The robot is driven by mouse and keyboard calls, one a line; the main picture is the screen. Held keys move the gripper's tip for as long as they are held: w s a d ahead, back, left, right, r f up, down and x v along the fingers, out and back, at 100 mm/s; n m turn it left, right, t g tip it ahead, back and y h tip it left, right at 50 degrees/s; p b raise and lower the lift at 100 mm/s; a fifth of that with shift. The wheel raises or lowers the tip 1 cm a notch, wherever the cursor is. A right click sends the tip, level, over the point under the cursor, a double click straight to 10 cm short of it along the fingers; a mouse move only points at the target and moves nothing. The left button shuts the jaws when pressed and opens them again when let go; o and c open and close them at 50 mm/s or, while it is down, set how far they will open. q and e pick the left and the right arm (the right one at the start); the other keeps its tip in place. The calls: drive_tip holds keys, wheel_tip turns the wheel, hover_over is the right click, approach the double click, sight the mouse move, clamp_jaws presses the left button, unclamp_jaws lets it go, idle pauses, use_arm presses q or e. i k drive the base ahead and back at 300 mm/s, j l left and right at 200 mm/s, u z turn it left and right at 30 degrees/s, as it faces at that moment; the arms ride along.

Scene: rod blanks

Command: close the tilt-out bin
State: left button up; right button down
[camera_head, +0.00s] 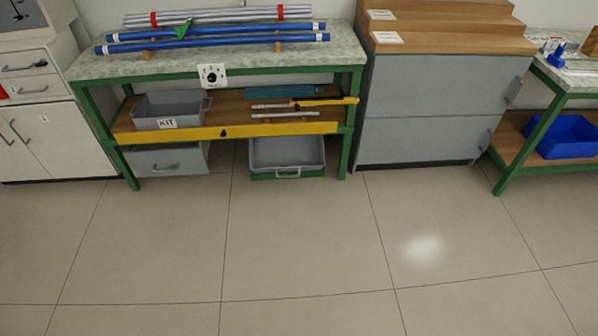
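A grey bin (262,155) under the lower shelf of the green-framed bench is open, and its hollow inside shows from above. A light handle (288,174) is on its front edge, with a green strip below it. To its left, a grey drawer-like front (160,163) with a handle hangs under the same shelf; its inside does not show. Neither of my grippers is in view.
The bench top (220,61) holds blue and silver rods. The lower shelf has a KIT box (180,122) and a yellow front strip (265,129). A grey cabinet (420,105) stands to the right. The tiled floor (270,240) in front is clear.

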sight(301, 153)
drive_tip(key=i+l+u, duration=0.15)
drive_tip(key=i, duration=0.3)
drive_tip(key=i+l+u, duration=0.1)
drive_tip(key=i, duration=0.35)
drive_tip(key=i+l+u, duration=0.15)
drive_tip(key=i, duration=0.3)
drive_tip(key=i+l+u, duration=0.15)
drive_tip(key=i+l, duration=0.2)
drive_tip(key=i, duration=0.1)
